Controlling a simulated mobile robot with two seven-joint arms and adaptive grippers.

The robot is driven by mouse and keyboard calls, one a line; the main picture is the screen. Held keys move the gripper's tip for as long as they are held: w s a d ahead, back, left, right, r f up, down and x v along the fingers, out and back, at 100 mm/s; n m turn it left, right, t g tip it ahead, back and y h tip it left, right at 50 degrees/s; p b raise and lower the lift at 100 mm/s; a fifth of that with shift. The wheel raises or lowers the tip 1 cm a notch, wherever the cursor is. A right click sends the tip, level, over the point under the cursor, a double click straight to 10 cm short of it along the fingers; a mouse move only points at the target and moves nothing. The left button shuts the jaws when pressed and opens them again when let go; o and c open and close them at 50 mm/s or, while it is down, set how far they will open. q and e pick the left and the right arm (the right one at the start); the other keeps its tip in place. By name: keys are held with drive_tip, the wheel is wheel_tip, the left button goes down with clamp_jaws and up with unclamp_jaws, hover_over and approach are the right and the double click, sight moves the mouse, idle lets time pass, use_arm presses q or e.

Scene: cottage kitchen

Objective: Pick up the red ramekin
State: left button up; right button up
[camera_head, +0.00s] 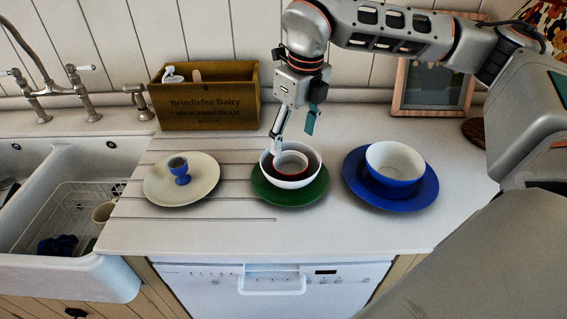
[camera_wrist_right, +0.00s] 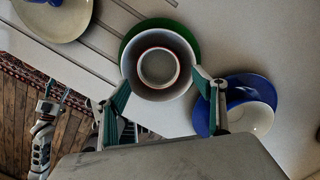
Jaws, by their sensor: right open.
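That bowl stands on a green plate (camera_head: 290,198) on the counter. The ramekin shows in the right wrist view (camera_wrist_right: 159,67), centred beyond my fingers. My right gripper (camera_head: 294,134) is open and empty above the bowl, one finger low near its left rim. In the wrist view the fingers (camera_wrist_right: 162,82) are spread either side of the bowl. A grey arm part (camera_wrist_right: 42,132) over the floor may be my left gripper; its jaws are unclear.
A blue plate (camera_head: 427,190) with a blue-and-white bowl (camera_head: 396,160) stands close right. A cream plate (camera_head: 207,188) with a blue egg cup (camera_head: 179,171) is left. A wooden crate (camera_head: 208,97) and a picture frame (camera_head: 432,89) stand behind. The sink (camera_head: 32,215) is far left.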

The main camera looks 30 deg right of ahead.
drive_tip(key=f, duration=0.2)
hover_over(289, 172)
drive_tip(key=f, duration=0.4)
drive_tip(key=shift+s+f, duration=0.35)
drive_tip(key=shift+f, duration=0.05)
drive_tip(key=shift+c, duration=0.3)
drive_tip(key=c, duration=0.9)
